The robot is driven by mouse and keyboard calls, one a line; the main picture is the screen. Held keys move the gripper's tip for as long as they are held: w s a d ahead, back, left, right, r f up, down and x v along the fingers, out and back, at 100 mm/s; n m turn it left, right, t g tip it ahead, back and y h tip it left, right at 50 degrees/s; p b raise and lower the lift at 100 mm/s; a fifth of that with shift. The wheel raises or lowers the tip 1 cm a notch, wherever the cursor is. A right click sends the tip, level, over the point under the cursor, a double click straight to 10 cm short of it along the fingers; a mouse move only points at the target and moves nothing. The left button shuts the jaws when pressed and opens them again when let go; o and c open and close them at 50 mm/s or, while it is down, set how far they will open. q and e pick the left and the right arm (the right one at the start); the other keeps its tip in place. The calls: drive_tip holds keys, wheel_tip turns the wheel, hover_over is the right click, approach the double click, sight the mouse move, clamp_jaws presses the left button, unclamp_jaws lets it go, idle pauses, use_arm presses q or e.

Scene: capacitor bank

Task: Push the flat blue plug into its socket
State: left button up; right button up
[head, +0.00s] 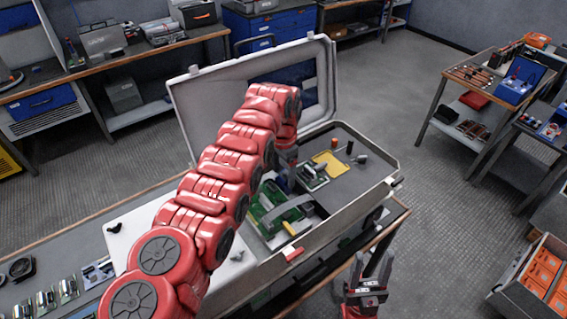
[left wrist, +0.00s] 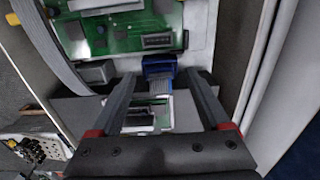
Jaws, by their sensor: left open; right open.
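In the left wrist view a flat blue plug (left wrist: 159,66) on a grey ribbon lies between the fingertips of my left gripper (left wrist: 161,76). The fingers are spread, with a gap on each side of the plug. A dark socket (left wrist: 157,41) sits on the edge of a green circuit board (left wrist: 110,45), just above the plug in the picture and apart from it. In the head view my left gripper (head: 284,172) is down inside the open case, and my arm hides most of the plug area. My right gripper (head: 373,272) is open and empty, in front of the case.
The open grey case (head: 345,215) stands on a bench, its lid (head: 200,100) raised behind my left arm. A grey cable (head: 285,211) arches over the green board. A yellow piece (head: 328,162) and small parts lie on the case's right panel.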

use_arm(q)
drive_tip(key=shift+f, duration=0.1)
clamp_jaws()
idle(0.7)
